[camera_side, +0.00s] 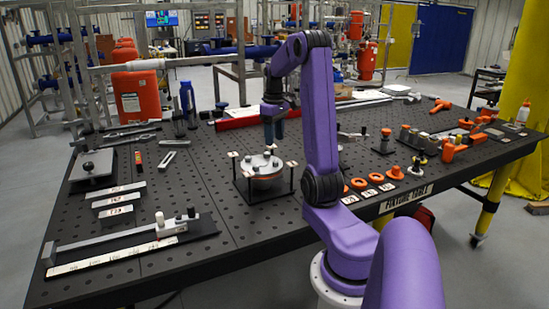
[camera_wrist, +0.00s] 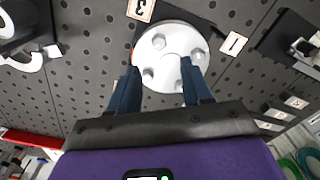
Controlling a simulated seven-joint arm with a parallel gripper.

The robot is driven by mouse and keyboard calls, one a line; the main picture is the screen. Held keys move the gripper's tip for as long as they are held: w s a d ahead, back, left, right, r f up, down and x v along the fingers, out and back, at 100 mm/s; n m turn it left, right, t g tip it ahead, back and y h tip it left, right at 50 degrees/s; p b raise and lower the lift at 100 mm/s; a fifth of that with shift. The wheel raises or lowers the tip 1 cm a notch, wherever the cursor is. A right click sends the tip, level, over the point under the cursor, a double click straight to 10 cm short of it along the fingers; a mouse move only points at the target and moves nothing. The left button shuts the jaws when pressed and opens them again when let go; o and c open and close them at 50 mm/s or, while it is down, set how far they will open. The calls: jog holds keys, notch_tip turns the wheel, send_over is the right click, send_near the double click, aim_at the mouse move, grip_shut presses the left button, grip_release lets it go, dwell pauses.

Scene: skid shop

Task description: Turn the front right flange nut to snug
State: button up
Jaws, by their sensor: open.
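A round grey flange (camera_side: 262,164) with an orange edge below it sits on a black stand (camera_side: 282,187) mid-table, with several nuts on top. In the wrist view the pale flange disc (camera_wrist: 172,58) shows several hex nuts, one at its right (camera_wrist: 197,53) and one at its lower left (camera_wrist: 148,75). I cannot tell for sure which is the front right nut. My gripper (camera_side: 274,142) points down just above the flange. In the wrist view my gripper (camera_wrist: 158,68) is open, its two blue fingers apart over the near part of the disc, holding nothing; the right finger hides part of it.
Number tags 3 (camera_wrist: 142,9) and 1 (camera_wrist: 233,44) stand around the flange. Orange rings (camera_side: 375,178) lie right of the stand. Bare perforated table surrounds the stand's left side.

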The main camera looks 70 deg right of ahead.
aim_at(274, 161)
notch_tip(274, 161, down, 8)
jog(key=shift+f, duration=0.1)
dwell(0.4)
